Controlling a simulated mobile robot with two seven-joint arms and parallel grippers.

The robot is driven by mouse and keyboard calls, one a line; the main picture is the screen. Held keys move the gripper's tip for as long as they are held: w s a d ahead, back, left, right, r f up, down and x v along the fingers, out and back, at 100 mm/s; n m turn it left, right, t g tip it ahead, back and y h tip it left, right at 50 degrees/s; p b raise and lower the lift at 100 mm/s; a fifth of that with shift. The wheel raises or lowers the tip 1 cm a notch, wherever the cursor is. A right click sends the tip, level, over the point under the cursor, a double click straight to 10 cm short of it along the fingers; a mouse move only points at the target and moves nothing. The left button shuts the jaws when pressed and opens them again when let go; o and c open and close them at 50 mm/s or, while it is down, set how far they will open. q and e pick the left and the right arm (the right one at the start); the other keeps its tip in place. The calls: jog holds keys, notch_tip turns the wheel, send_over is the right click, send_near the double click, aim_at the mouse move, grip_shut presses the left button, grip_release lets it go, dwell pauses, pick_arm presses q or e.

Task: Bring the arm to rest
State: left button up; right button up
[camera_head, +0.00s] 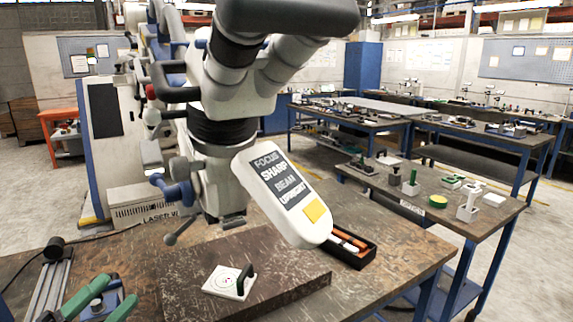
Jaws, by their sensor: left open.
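The microscope head (232,85) is a large grey and black body with eyepieces, hanging over the wooden bench (400,262). A white paddle-shaped part (318,222) slants down to the right from it, with a dark label reading "FOCUS SHARP BEAM UPRIGHT" and a yellow square. A small lever with a ball end (172,238) sticks out at its lower left. My left gripper (122,285) is at the bottom left, with green fingers apart and nothing seen between them. It is clear of the microscope. My right gripper is out of view.
A dark slab (290,275) on the bench bears a white target plate (229,283) with a black upright piece. A black tray (352,250) with orange-handled tools lies behind the slab. A metal rail (48,285) stands left of my gripper. A side bench (420,190) carries small items.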

pick_arm(q)
jog(key=s+f+n+y, duration=0.2)
jog(key=f+n+y, duration=0.2)
jog(key=f+n, duration=0.25)
jog(key=s+f+n+g+y+p, duration=0.1)
jog(key=s+f+n+y, duration=0.15)
jog(key=f+n, duration=0.4)
jog(key=s+f+n+y, duration=0.2)
jog(key=f+n+y, duration=0.2)
jog(key=f, duration=0.5)
jog(key=s+d+f+n+g, duration=0.4)
jog(key=s+f, duration=0.4)
jog(key=s, duration=0.2)
jog(key=s+d+f+n+g+y+p, duration=0.1)
jog(key=s+d+f+n+g, duration=0.2)
jog(key=s+f, duration=0.6)
jog(key=shift+s+d+n+g, duration=0.4)
jog(key=shift+s+d+g, duration=0.05)
jog(key=shift+d+g, duration=0.25)
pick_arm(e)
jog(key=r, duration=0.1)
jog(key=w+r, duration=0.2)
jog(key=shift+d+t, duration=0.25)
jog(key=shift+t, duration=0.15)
pick_arm(q)
jog(key=shift+a, duration=0.1)
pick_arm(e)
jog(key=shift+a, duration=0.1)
